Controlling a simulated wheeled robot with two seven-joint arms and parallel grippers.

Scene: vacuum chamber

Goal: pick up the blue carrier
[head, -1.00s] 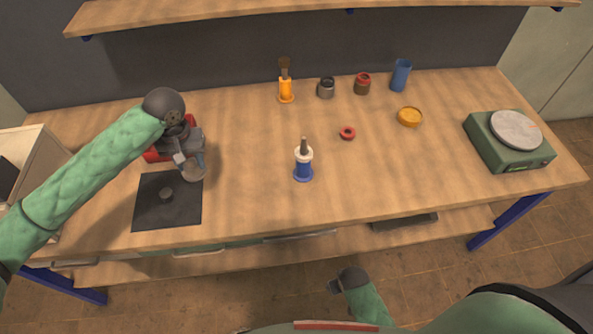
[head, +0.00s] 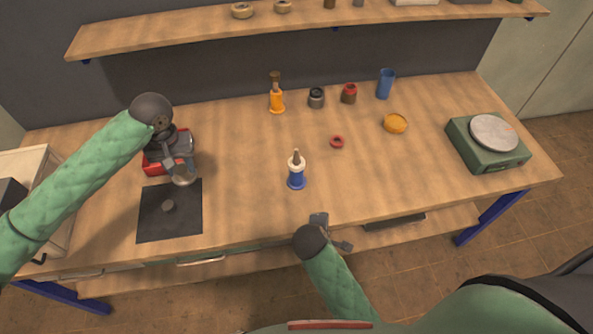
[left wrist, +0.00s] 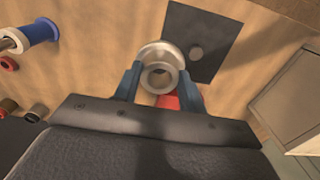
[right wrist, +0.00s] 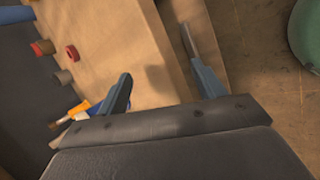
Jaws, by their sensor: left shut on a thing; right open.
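The blue carrier (head: 296,181) stands upright on the bench, with a white collar and a brown-grey peg on top. It also shows at the upper left of the left wrist view (left wrist: 42,32). My right gripper (head: 331,231) is open and empty at the bench's front edge, nearer me and right of the carrier, not touching it. Its fingers frame bench edge and floor in the right wrist view (right wrist: 160,72), where one finger partly hides a bit of blue and white. My left gripper (left wrist: 158,85) is shut on a metal flanged ring (left wrist: 160,55), left of the carrier.
A black mat (head: 160,222) with a small grey knob lies at the left. Behind the carrier are a red ring (head: 337,142), an orange carrier (head: 277,102), two jars, a blue cup (head: 386,84) and a yellow dish (head: 395,123). A green scale (head: 468,150) stands right. A shelf hangs above.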

